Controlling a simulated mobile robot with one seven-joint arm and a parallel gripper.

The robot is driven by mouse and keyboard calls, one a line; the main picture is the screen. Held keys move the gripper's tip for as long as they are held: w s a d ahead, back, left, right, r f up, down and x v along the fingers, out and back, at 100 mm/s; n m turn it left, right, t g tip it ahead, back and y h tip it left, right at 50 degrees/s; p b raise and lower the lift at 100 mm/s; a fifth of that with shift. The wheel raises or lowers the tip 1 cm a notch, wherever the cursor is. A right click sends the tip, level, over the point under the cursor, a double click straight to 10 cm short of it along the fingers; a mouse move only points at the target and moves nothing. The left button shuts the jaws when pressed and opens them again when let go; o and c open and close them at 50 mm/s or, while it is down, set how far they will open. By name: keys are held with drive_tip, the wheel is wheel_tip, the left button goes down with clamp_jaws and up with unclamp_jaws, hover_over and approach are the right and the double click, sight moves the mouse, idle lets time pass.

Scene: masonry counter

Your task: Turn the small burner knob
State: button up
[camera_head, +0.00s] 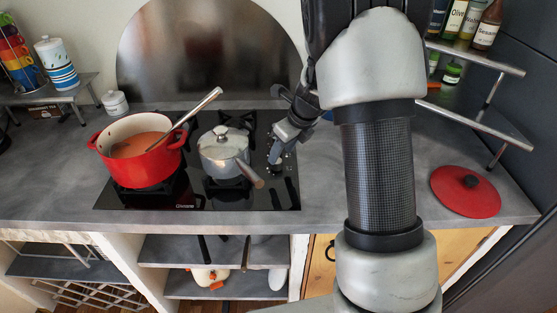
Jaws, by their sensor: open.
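The black cooktop (265,196) is set in the grey counter. Its knobs (287,168) are in a column along its right side, small and partly covered by my gripper. I cannot tell which of them is the small burner's knob. My gripper (275,156) is open and points down over the knob column, just right of the silver pot. Its fingertips are close to a knob, but I cannot tell whether they touch or straddle it.
A silver lidded saucepan (218,158) stands on the cooktop left of my gripper, its handle toward the front right. A red pot (145,168) with a ladle (190,116) is further left. A red lid (465,191) lies on the right counter below a bottle rack (480,65).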

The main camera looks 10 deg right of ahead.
sight(279, 162)
drive_tip(key=shift+x, duration=2.2)
drive_tip(key=shift+c, duration=0.5)
